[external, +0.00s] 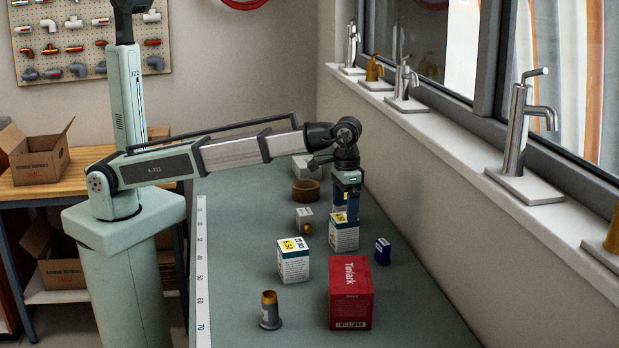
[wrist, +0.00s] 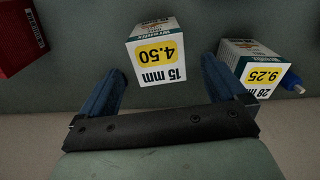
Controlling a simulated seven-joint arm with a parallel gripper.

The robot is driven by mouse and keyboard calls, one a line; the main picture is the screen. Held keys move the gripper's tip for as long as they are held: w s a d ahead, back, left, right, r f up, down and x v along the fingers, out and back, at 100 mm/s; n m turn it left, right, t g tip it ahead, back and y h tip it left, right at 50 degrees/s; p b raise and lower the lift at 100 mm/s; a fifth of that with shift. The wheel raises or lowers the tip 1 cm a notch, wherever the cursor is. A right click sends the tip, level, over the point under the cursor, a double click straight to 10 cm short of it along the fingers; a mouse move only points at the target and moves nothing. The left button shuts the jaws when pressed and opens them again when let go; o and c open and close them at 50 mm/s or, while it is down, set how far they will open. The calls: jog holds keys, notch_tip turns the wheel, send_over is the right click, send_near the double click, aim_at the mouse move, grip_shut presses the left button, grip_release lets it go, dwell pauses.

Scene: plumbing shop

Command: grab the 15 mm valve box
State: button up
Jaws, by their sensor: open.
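The 15 mm valve box (wrist: 157,58) is white with a yellow label reading 15 mm and 4.50. In the wrist view it stands just ahead of the gap between my fingers. A similar 28 mm box (wrist: 248,65), marked 9.25, is partly behind the right finger. The external view shows two such white boxes; the nearer left one (external: 293,267) seems to be the 15 mm box, though its lettering is hard to read. My gripper (external: 346,208) is open and empty, low over the bench by the farther box (external: 343,238). Its fingers (wrist: 162,85) also show in the wrist view.
A grey fitting (external: 270,312) and a small valve (external: 304,220) stand on the bench (external: 233,300). The wall and sill bound the right side.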

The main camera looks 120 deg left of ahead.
aim_at(344, 217)
jog(key=shift+d+f, duration=0.15)
jog(key=shift+f, duration=3.25)
jog(key=c, duration=1.2)
